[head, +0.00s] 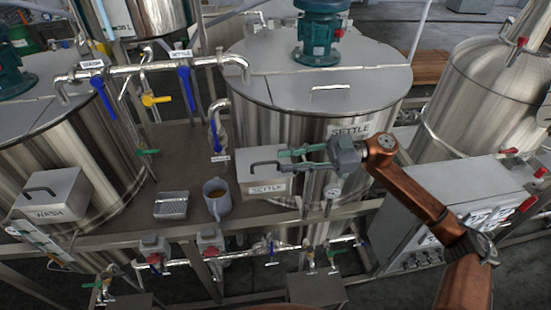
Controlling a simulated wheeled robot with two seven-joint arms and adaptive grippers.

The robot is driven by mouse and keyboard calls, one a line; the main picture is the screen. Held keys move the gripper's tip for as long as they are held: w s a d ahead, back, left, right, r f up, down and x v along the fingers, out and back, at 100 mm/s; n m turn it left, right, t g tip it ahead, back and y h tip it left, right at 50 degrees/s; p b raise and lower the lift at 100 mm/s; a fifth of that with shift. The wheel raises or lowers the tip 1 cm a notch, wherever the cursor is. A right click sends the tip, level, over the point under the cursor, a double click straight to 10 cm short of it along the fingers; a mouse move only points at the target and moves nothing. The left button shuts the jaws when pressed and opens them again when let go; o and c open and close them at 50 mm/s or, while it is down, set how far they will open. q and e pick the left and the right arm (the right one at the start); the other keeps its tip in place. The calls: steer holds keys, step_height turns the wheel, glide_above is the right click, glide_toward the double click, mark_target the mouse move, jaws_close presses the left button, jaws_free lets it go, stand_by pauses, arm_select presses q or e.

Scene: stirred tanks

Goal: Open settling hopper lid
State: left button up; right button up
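The settling hopper (284,187) is a grey metal box labelled SETTLE, on the front of the large SETTLE tank. Its lid (246,156) looks shut and has a dark bar handle (264,163). My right gripper (284,160) comes in from the right over the hopper. Its two greenish fingers point left and are apart, with nothing seen between them. The fingertips are close to the right end of the handle; I cannot tell whether they touch it. The gripper hides the right part of the lid. My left gripper is not in view.
A mug (217,203) of brown liquid and a metal grater-like tray (172,206) stand left of the hopper. A similar WASH hopper (60,197) is at the far left. Pipes with blue-handled valves (185,88) rise behind. A control cabinet (425,215) stands right.

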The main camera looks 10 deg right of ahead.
mark_target(275, 161)
steer(key=a, duration=0.2)
steer(key=shift+w+a, duration=0.15)
steer(key=shift+a, duration=0.2)
steer(key=shift+a+p, duration=0.35)
steer(key=shift+a, duration=0.25)
steer(key=shift+f, duration=0.1)
jaws_close()
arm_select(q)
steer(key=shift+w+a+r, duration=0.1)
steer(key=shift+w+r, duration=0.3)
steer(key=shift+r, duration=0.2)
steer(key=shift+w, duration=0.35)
